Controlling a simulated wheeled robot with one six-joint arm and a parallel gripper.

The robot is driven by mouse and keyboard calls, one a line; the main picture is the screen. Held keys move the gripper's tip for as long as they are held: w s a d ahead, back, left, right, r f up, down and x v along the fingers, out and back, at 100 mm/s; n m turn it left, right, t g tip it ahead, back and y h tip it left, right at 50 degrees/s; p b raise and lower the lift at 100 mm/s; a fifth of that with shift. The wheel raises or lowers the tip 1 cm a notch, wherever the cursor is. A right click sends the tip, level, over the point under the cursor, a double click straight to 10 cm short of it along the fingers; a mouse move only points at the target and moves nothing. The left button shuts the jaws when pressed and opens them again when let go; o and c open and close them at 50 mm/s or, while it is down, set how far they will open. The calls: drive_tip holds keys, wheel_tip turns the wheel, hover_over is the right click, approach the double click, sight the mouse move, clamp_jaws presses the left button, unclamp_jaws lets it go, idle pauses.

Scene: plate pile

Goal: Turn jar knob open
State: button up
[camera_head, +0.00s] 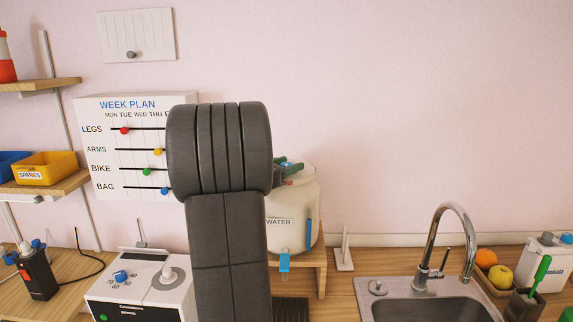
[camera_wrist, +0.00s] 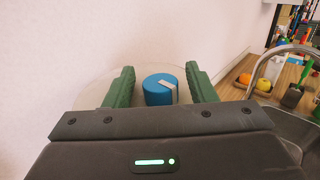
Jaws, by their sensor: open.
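The jar (camera_head: 300,208) is cream, labelled WATER, with a blue tap (camera_head: 284,262) low on its front. It stands on a wooden stand, partly hidden behind my arm. My gripper (camera_wrist: 160,70) is open, with one green finger on each side of the knob. In the head view my arm hides most of the gripper; green finger parts show over the jar lid.
A sink with a curved faucet (camera_head: 453,225) lies right of the jar. A white machine with knobs (camera_head: 140,285) stands left of my arm. The WEEK PLAN board (camera_head: 100,150) hangs behind it. A fruit tray (camera_head: 489,284) sits at the far right.

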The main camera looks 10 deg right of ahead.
drive_tip(key=c, duration=0.9)
drive_tip(key=shift+c, duration=0.2)
